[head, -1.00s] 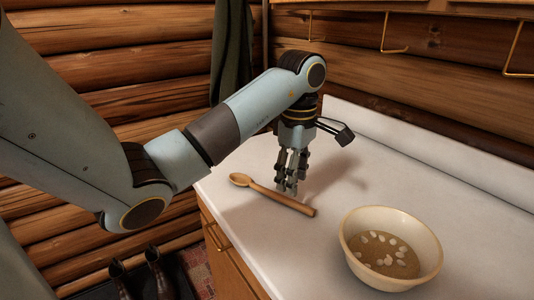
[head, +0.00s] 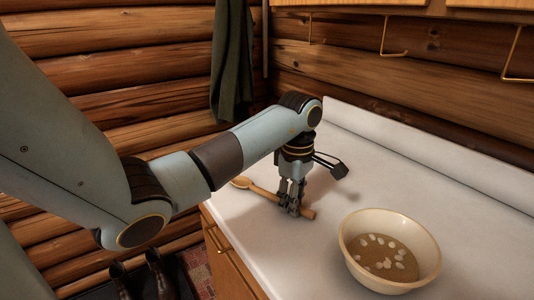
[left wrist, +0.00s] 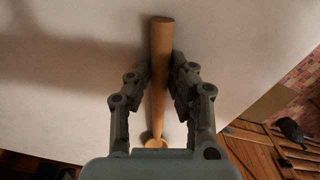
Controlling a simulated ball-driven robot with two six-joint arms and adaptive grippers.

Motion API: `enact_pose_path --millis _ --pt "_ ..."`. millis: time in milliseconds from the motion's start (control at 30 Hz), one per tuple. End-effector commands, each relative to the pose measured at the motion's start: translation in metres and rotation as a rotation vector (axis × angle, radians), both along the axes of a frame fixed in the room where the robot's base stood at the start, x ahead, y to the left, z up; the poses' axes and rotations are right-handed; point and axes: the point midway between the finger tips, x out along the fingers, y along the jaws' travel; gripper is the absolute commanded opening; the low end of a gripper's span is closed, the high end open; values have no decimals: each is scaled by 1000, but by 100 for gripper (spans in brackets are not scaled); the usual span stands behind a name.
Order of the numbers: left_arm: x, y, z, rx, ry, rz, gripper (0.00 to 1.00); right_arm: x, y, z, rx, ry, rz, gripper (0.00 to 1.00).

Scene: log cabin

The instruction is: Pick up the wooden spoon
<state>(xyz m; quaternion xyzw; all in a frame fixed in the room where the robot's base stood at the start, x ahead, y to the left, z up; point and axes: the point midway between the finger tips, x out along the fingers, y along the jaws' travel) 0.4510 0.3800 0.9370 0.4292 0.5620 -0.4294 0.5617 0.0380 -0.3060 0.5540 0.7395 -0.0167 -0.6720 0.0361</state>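The wooden spoon (head: 265,192) lies on the white counter, its round head to the left and its handle end to the right. My left gripper (head: 289,210) points down at the handle, near the handle's end. In the left wrist view, the spoon's handle (left wrist: 160,50) runs between the two fingers. The fingertips (left wrist: 161,72) sit close against both sides of the handle, with no clear gap. The spoon's head is partly hidden behind the gripper body there. The spoon looks to be at counter level. My right gripper is not in view.
A cream bowl (head: 348,236) with grainy contents and pale pieces stands on the counter (head: 455,200), right of the spoon. The counter's front edge runs close to the spoon's head.

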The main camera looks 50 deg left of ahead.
Motion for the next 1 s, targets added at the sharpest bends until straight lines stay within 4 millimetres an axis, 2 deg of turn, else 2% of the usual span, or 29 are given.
enact_pose_path --millis 33,100,467,567,833,900,1000 --pt "0 0 0 0 0 0 8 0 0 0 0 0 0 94" --pt "0 0 0 0 0 0 0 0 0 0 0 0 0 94" --pt "1 0 4 1 -2 0 0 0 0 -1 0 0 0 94" --pt "1 1 17 2 -5 1 0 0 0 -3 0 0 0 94" --pt "1 1 77 3 -6 0 0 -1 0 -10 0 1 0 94" --pt "0 0 90 0 0 1 0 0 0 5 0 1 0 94" --pt "0 0 99 -3 -2 1 0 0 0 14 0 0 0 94"
